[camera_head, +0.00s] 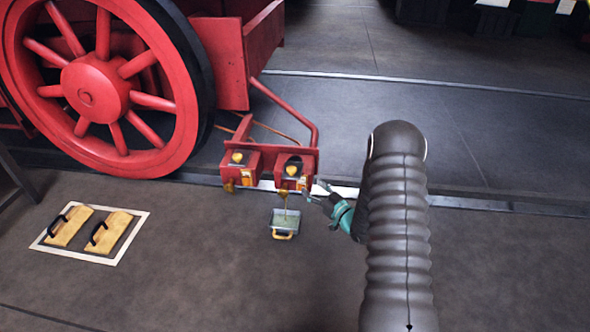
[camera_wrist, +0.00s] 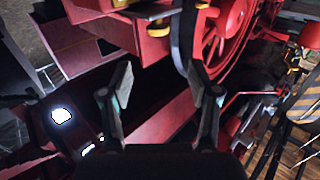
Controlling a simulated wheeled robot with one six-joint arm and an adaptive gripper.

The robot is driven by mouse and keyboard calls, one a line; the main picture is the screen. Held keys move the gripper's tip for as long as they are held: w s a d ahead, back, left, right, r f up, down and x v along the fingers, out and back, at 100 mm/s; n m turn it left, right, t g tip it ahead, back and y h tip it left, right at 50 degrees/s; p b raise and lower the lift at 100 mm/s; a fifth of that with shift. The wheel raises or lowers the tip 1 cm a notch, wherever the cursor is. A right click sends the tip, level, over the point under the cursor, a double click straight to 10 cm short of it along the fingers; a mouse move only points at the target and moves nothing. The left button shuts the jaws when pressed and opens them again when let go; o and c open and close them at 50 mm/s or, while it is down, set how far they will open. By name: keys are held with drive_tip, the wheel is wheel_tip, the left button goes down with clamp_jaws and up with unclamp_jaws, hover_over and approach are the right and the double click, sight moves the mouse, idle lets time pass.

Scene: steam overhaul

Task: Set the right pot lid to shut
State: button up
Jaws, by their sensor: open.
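Two small red pots sit side by side on the red frame beside the wheel in the head view. The right pot (camera_head: 283,182) has a dark top with a yellow knob-like piece, and an orange-yellow piece on its front. I cannot tell how far its lid is open. The left pot (camera_head: 240,176) looks alike. My gripper (camera_head: 313,192) is open and empty, close to the right side of the right pot; contact is unclear. In the wrist view my gripper (camera_wrist: 160,82) has its fingers spread, with red metalwork between and beyond them. Yellow fittings show above the fingers.
A tray (camera_head: 285,222) with a yellow handle sits on the floor below the right pot. Two wooden blocks with black handles lie on a white-edged mat (camera_head: 119,252) at left. A big red wheel (camera_head: 97,88) stands behind left. Floor at front is clear.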

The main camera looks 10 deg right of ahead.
sight(294, 171)
drive_tip(key=x, duration=1.3)
